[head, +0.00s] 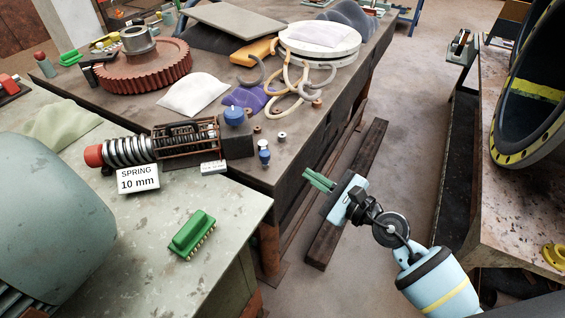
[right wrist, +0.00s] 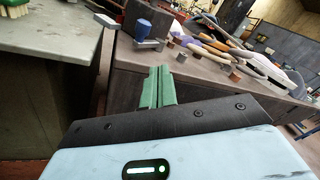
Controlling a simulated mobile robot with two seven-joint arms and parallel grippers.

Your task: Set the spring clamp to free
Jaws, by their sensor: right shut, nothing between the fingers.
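A spring assembly, which looks like the spring clamp (head: 130,150), lies on the dark workbench in the head view. It has a red end cap (head: 94,155), a steel coil, a rusty rod cage (head: 186,137) and a dark end block (head: 238,145). A blue knob (head: 235,116) sits on top of the block. A white sign (head: 138,179) in front reads "SPRING 10 mm". My right gripper (head: 308,175) has green fingers, shut and empty, beside the bench's right side and apart from the assembly. The fingers also show in the right wrist view (right wrist: 158,86). My left gripper is out of view.
Small blue and metal pieces (head: 264,154) stand near the bench edge. A red gear (head: 140,70), white pads and looped straps (head: 290,90) lie farther back. A green brush (head: 192,235) lies on the grey front table (head: 240,205).

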